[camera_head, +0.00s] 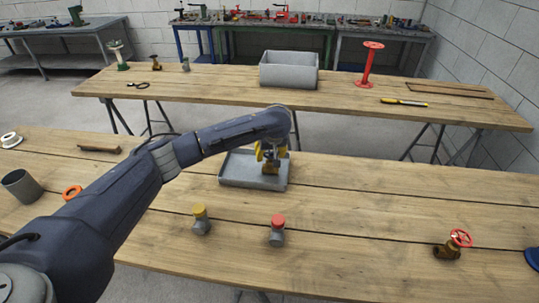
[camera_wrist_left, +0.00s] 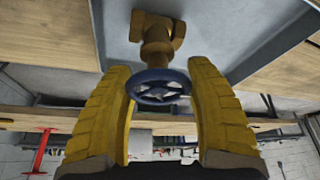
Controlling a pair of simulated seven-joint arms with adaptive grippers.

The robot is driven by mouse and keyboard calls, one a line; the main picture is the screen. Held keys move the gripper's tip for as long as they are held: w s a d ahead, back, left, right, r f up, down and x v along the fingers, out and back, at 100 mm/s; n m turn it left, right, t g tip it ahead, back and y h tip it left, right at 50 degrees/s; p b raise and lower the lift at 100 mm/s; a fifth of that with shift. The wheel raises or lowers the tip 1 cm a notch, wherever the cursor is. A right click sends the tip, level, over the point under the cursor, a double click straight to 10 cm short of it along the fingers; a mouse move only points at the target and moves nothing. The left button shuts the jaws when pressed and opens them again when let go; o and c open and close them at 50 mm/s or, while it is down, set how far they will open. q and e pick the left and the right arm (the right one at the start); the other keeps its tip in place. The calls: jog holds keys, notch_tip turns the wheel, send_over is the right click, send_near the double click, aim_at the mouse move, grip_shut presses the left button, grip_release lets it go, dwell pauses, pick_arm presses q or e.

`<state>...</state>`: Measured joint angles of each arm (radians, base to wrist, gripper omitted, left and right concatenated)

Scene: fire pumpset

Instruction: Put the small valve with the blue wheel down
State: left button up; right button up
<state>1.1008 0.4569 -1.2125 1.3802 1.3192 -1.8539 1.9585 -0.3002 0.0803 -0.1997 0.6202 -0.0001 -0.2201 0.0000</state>
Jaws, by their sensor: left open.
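The small valve has a brass body (camera_wrist_left: 157,38) and a blue wheel (camera_wrist_left: 158,90). In the head view its brass body (camera_head: 270,168) stands in the shallow grey tray (camera_head: 237,170) on the near table. My left gripper (camera_head: 268,153) is over the tray, at the valve. In the left wrist view its yellow fingers (camera_wrist_left: 158,72) are open, one on each side of the blue wheel, with gaps between them and the wheel. The wheel is mostly hidden in the head view. My right gripper is out of view.
A yellow-capped fitting (camera_head: 201,220) and a red-capped fitting (camera_head: 277,230) stand in front of the tray. A brass valve with a red wheel (camera_head: 453,244) lies at right. A grey bin (camera_head: 289,72) is on the far table.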

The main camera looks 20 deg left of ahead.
pick_arm(q)
jog(key=v, duration=1.1)
jog(key=shift+r, duration=0.4)
jog(key=shift+s+d, duration=0.1)
